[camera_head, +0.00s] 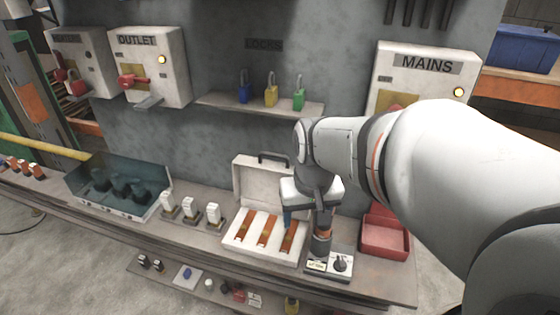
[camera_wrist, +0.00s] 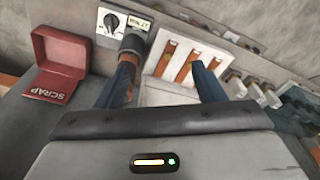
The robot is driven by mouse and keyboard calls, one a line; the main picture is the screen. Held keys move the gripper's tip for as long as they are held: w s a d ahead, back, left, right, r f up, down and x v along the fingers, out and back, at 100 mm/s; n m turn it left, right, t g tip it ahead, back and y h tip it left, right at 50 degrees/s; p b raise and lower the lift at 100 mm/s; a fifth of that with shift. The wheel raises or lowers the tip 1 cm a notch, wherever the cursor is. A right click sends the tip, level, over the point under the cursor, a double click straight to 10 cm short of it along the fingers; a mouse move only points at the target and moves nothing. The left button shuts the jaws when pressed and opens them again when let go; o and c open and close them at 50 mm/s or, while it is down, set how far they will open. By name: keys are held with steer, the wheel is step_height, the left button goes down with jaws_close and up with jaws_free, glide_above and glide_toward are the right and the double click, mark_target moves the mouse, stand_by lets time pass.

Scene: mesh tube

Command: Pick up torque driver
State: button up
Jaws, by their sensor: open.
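What looks like the torque driver is an upright dark grey cylinder with an orange part (camera_head: 321,243), standing beside a white dial box (camera_head: 341,263). It also shows in the wrist view (camera_wrist: 133,44), close to my left finger, which partly hides it. I cannot tell whether the left finger touches the driver.
Several orange-brown pieces (camera_head: 267,231) lie in the white case. A red scrap box (camera_head: 385,238) stands to the right. White-topped items (camera_head: 190,210) and a teal case (camera_head: 118,190) stand to the left. The wall shelf (camera_head: 262,107) holds three padlocks. A mains box (camera_head: 425,72) hangs behind my arm.

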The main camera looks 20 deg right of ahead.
mark_target(323, 228)
steer(key=w+d+f, duration=0.1)
steer(key=w+d, duration=0.1)
steer(key=w+d+f+m+g, duration=0.1)
steer(key=w+d, duration=0.1)
steer(key=d, duration=0.1)
steer(key=w+d+f+m+p, duration=0.1)
steer(key=w+d, duration=0.1)
steer(key=d, duration=0.1)
steer(key=shift+w+g, duration=0.3)
steer(key=shift+g, duration=0.1)
steer(key=shift+w+d+f, duration=0.1)
steer(key=shift+d+f, duration=0.15)
steer(key=shift+f, duration=0.35)
step_height(323, 228, down, 7)
steer(key=shift+w+r+p, duration=0.1)
steer(key=shift+w+p, duration=0.05)
steer(key=shift+p, duration=0.4)
steer(key=shift+c, duration=0.2)
steer(key=c, duration=1.1)
